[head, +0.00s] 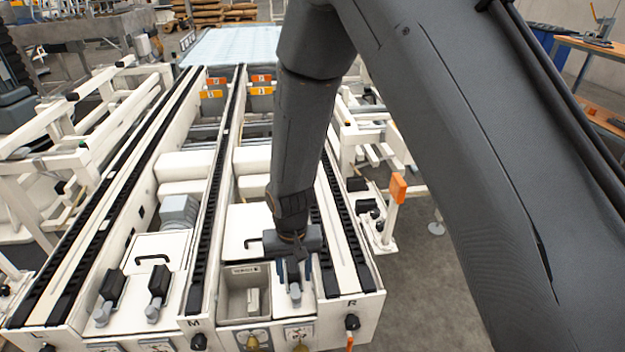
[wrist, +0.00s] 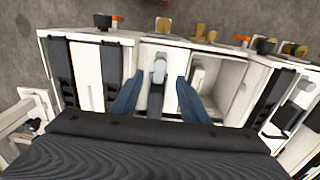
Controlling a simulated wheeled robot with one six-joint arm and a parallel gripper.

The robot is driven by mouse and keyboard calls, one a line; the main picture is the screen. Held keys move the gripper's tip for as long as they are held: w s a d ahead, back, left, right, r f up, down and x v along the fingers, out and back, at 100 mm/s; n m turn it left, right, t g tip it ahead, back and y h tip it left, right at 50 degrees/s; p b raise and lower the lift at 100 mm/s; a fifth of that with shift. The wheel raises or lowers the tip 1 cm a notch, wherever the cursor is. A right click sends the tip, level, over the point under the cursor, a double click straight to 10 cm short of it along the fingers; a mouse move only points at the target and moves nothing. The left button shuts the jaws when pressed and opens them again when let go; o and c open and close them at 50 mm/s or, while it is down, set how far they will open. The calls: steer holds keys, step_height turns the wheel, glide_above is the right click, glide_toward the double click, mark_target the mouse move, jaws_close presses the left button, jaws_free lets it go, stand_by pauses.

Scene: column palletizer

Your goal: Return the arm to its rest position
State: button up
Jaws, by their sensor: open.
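My gripper (head: 292,268) hangs at the end of my dark grey arm, low over the front right of the white machine (head: 262,215). In the wrist view its two blue fingers (wrist: 160,82) are spread apart. A grey-and-black upright lever or handle (wrist: 158,72) shows between them, and nothing is clamped. The same handle (head: 295,294) stands just below the gripper in the head view. I cannot tell whether the fingers are around it or above it.
An open grey bin (head: 236,303) with a small light item sits just left of the gripper. Two similar black-and-grey handles (head: 157,284) stand farther left. Black conveyor rails (head: 212,205) run lengthwise. An orange-topped post (head: 398,188) stands to the right, with bare floor beyond.

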steer(key=s+d+r+m+p, duration=0.1)
steer(key=s+d+r, duration=0.2)
steer(key=d+r, duration=0.4)
steer(key=s+d+r+p, duration=0.1)
steer(key=s+d+r, duration=0.2)
steer(key=d+r, duration=0.5)
steer(key=s+d+r+m+p, duration=0.1)
steer(key=s+d+r, duration=0.3)
steer(key=d+r, duration=0.4)
steer(key=d, duration=0.5)
steer(key=shift+d+r+m, duration=0.15)
steer(key=shift+r+m, duration=0.05)
steer(key=shift+m, duration=0.1)
